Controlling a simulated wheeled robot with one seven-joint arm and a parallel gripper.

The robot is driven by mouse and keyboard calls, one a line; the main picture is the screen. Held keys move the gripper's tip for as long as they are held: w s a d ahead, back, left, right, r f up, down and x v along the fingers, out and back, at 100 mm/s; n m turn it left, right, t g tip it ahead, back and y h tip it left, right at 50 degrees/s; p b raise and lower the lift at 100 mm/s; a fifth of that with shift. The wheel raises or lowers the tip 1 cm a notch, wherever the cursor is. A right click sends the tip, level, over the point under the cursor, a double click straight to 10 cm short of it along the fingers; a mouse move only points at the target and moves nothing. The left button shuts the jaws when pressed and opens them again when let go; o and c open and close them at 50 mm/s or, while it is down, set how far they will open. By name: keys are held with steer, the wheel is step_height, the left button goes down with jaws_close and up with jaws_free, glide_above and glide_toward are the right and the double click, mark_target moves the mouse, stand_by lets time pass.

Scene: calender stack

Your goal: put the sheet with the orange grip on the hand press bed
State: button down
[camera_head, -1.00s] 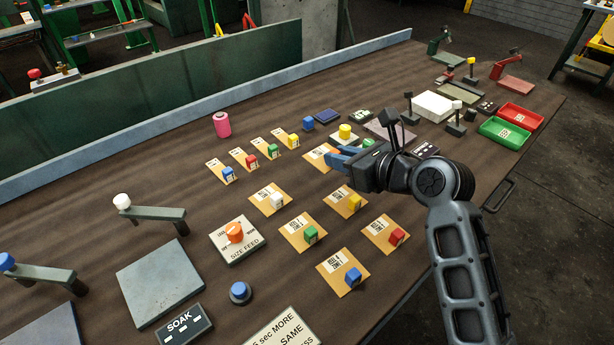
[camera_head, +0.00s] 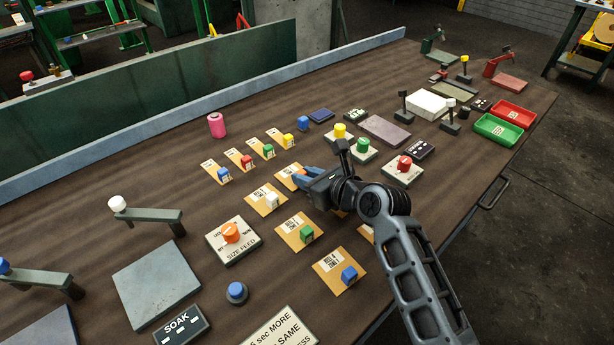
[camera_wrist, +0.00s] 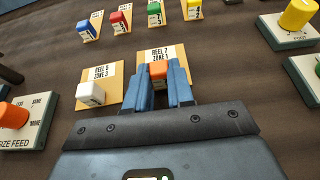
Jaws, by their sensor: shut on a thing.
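The sheet with the orange grip (camera_wrist: 158,70) is a tan card with a white label, in the middle of the wrist view. It also shows in the head view (camera_head: 284,178), partly hidden by my gripper. My gripper (camera_head: 306,178) has its two blue fingers (camera_wrist: 160,88) on either side of the orange grip, shut on it. The sheet looks level, at or very near the table top; I cannot tell whether it touches. Press-like lever devices stand at the far right, one green (camera_head: 433,50) and one red (camera_head: 505,72); I cannot tell which is the hand press.
Several similar sheets surround mine: white grip (camera_head: 266,199), green grip (camera_head: 299,233), blue grip (camera_head: 338,270). Beyond are knob plates in yellow (camera_head: 340,132), green (camera_head: 362,147) and red (camera_head: 402,170). A grey plate (camera_head: 385,131) and red and green trays (camera_head: 495,129) lie right.

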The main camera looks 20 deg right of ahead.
steer(key=shift+f, duration=0.15)
steer(key=c, duration=1)
jaws_free()
